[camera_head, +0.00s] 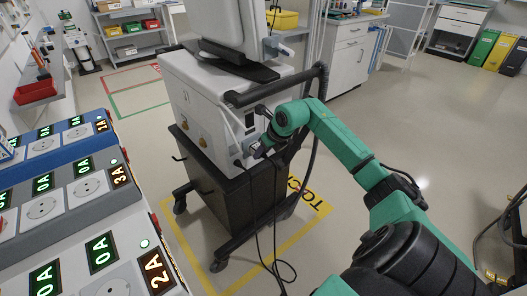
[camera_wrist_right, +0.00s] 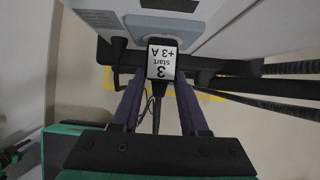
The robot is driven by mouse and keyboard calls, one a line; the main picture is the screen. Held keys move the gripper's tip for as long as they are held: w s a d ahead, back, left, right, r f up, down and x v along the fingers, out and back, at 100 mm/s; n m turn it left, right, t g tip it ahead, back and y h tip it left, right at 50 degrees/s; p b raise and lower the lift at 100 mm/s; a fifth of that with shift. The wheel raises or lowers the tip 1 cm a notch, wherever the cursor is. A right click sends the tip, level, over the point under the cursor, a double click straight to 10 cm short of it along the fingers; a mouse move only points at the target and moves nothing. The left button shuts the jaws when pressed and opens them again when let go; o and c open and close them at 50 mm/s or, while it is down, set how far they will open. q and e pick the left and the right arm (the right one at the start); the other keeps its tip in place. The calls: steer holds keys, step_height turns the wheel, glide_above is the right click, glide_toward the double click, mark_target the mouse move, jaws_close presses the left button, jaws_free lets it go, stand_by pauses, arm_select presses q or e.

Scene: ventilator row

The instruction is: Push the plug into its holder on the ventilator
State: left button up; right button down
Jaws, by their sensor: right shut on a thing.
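The ventilator (camera_head: 205,105) is a white box on a dark wheeled cart, with a monitor on top. My right gripper (camera_head: 260,149) is at the box's right-hand side. The plug's cable runs back between the fingers. Beyond the plug is a grey-blue plate (camera_wrist_right: 185,30) on the ventilator, seemingly its holder. The plug's front end meets or overlaps this plate; I cannot tell how deep it sits. My left gripper is out of view.
A dark push bar (camera_head: 275,88) runs beside the gripper on the cart. Loose black cables (camera_head: 277,262) hang to the floor. A panel with sockets and lit ampere displays (camera_head: 75,195) stands at the left. Floor behind the cart is clear.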

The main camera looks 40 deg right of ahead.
steer(key=shift+c, duration=1.7)
jaws_free()
steer(key=shift+w, duration=0.2)
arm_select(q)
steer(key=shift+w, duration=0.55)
arm_select(e)
steer(key=shift+s+d+r, duration=0.1)
steer(key=shift+s+r, duration=0.2)
steer(key=shift+r, duration=0.3)
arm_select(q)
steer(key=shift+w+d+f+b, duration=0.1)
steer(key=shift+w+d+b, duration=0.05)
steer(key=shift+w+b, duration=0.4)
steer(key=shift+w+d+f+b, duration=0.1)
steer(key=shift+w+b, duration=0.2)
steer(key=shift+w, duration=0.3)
arm_select(e)
steer(key=s, duration=1.2)
